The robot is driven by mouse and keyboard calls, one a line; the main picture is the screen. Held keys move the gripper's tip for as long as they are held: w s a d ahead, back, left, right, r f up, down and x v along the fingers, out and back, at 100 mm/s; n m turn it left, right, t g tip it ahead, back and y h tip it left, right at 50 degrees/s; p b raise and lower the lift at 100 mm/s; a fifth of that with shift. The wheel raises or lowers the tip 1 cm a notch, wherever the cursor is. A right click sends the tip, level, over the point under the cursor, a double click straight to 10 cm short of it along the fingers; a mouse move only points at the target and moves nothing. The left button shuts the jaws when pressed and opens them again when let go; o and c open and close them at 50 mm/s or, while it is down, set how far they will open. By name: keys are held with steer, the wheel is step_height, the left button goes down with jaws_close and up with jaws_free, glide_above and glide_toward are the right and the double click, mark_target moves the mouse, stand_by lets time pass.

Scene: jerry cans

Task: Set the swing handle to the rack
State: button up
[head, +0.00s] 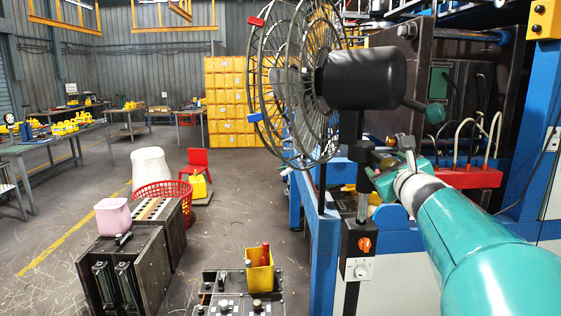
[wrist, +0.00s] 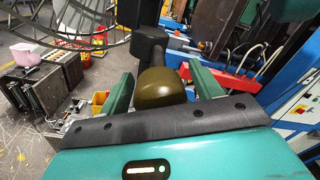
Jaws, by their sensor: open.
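A dark lever (wrist: 150,45) with a rounded olive-brown knob (wrist: 160,88) shows in the wrist view, which I take to be the swing handle. The knob lies between the two green fingers of my gripper (wrist: 163,82). The fingers stand apart, close on either side of it; I cannot tell whether they touch it. In the head view my gripper (head: 388,163) is at the upright post (head: 364,205) below the black motor-like drum (head: 365,78). There the knob is hard to make out against the gripper. I cannot tell which thing is the rack.
A large wire reel (head: 290,85) stands left of the drum. A short arm with a green knob (head: 435,114) juts from the drum. A red block (head: 468,177) with pale hoses and a blue machine frame (head: 322,235) are near. Open floor (head: 235,225) lies left.

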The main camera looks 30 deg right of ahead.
steer(key=shift+c, duration=0.4)
steer(key=c, duration=1.3)
